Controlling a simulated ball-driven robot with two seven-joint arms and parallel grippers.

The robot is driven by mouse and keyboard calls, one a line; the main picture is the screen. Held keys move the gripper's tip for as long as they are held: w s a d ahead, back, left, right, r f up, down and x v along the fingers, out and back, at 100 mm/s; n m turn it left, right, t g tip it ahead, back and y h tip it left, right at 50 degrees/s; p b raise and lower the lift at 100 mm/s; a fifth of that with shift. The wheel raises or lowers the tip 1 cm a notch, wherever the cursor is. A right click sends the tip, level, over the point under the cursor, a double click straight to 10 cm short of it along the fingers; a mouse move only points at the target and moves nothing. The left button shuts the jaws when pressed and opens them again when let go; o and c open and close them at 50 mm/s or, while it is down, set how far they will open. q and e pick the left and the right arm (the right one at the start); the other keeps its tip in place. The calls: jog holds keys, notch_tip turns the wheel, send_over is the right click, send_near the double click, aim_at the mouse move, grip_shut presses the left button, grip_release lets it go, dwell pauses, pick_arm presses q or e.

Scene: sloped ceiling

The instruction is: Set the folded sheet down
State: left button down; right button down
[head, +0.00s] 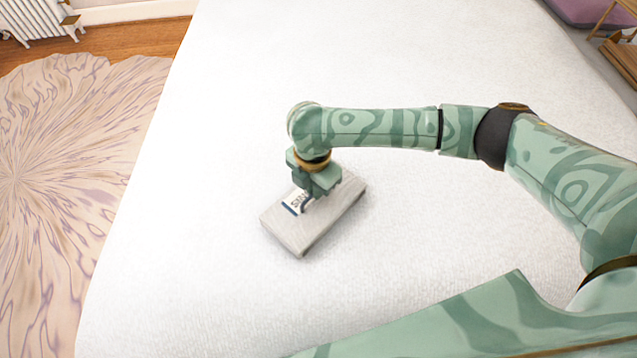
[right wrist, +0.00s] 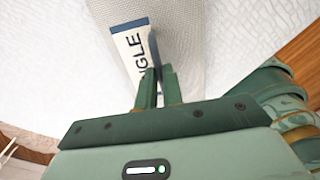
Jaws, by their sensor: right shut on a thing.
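The folded sheet (head: 300,236) is a flat, pale grey bundle over the white bed, left of the middle of the head view. It carries a white label with a dark blue band and dark lettering. My right gripper (head: 308,204) comes down on it from above and is shut on it. In the right wrist view the fingers (right wrist: 158,88) pinch beside the label, and the sheet's woven grey surface (right wrist: 182,22) runs up past the top edge. I cannot tell whether its underside touches the bed. My left gripper is not in view.
The wide white bed (head: 230,80) is bare around the sheet. Its left edge drops to a patterned rug (head: 70,170) and wooden floor (head: 135,40). A white radiator (head: 32,18) stands at the upper left. A purple cushion-like thing (head: 590,10) is at the upper right.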

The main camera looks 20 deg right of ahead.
jog(key=c, duration=1.5)
grip_release()
jog(key=shift+f, duration=0.1)
jog(key=shift+c, duration=0.2)
